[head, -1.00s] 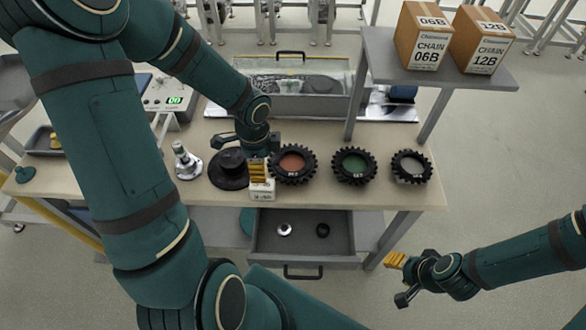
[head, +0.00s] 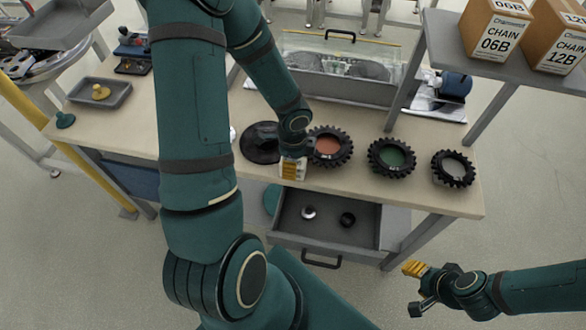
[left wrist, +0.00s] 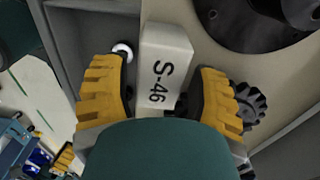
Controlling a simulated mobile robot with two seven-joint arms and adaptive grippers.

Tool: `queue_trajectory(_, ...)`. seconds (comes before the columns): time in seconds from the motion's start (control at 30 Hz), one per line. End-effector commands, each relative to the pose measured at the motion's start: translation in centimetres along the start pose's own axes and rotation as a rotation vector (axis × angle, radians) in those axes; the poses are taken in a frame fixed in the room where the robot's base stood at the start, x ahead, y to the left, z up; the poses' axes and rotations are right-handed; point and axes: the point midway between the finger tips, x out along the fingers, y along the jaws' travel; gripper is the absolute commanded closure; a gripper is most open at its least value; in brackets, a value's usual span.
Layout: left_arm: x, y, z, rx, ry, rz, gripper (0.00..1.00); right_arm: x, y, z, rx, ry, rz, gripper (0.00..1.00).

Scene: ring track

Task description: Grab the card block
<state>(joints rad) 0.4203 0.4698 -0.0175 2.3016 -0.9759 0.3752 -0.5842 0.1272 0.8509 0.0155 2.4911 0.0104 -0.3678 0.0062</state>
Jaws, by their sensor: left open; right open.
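The card block is a white block marked S-46 (left wrist: 162,75), seen in the left wrist view between my left gripper's two yellow fingers. My left gripper (left wrist: 166,105) is open, with a finger on each side of the block; whether either finger touches it, I cannot tell. In the head view the block (head: 289,176) sits at the table's front edge above the open drawer, partly hidden by the left gripper (head: 294,163). My right gripper (head: 413,288) is open and empty, off the table at the lower right.
A black round base (head: 259,143) stands just left of the block. Toothed rings with red (head: 346,150), green (head: 391,174) and grey (head: 471,170) centres stand to its right. The open drawer (head: 327,236) below holds two small parts. A shelf (head: 445,50) carries chain boxes.

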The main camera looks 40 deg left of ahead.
Motion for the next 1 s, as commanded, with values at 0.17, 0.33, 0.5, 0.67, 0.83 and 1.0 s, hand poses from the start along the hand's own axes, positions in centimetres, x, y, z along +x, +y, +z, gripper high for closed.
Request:
queue_trajectory(0.17,2.2,0.0,0.0,0.001,0.000,0.001,0.40,0.9,0.3,0.4,-0.002,-0.008,-0.001,0.53)
queue_trajectory(0.33,2.3,0.0,0.0,0.001,0.000,0.000,0.40,0.8,0.3,0.5,-0.003,-0.009,-0.001,0.53)
queue_trajectory(0.5,2.3,0.0,0.0,0.000,0.000,0.000,0.56,0.8,0.3,0.4,-0.003,-0.009,-0.001,0.53)
queue_trajectory(0.67,2.3,0.0,0.0,0.000,0.000,0.000,0.99,0.8,0.3,0.4,-0.003,-0.009,-0.001,0.53)
queue_trajectory(0.83,2.3,0.0,0.0,0.000,0.000,0.001,0.99,0.8,0.3,0.4,-0.002,-0.008,-0.001,0.53)
queue_trajectory(1.0,2.2,0.0,0.0,0.000,0.000,0.001,0.99,0.8,0.3,0.4,-0.002,-0.008,-0.001,0.53)
